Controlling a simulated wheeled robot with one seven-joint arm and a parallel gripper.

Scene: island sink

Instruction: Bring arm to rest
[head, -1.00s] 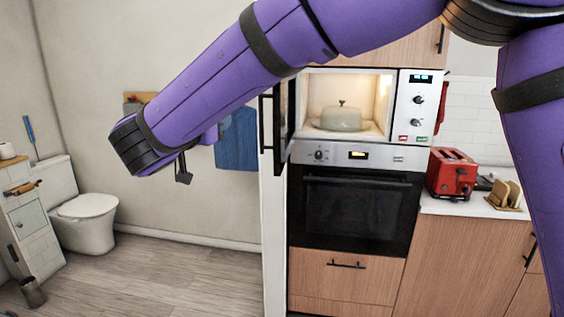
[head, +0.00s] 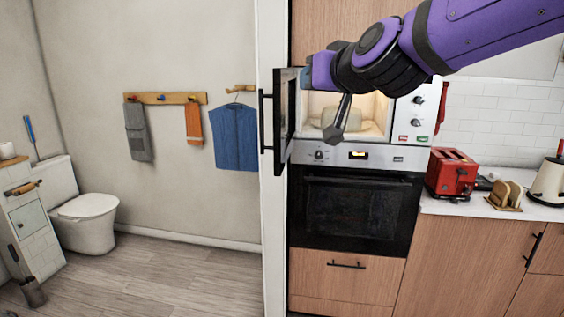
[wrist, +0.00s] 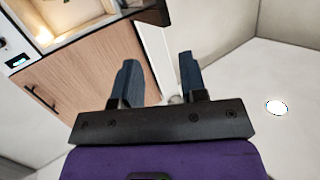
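My arm (head: 480,35) reaches in from the upper right, its purple links bent in front of the built-in microwave. A pale lidded dish (head: 357,117) sits inside, partly hidden by my gripper.
Below is a black oven (head: 350,215). A red toaster (head: 452,174), a rack of bread (head: 507,194) and a kettle (head: 547,181) stand on the counter at right. A towel rack (head: 165,98) and toilet (head: 87,222) are at left. The floor (head: 170,275) there is clear.

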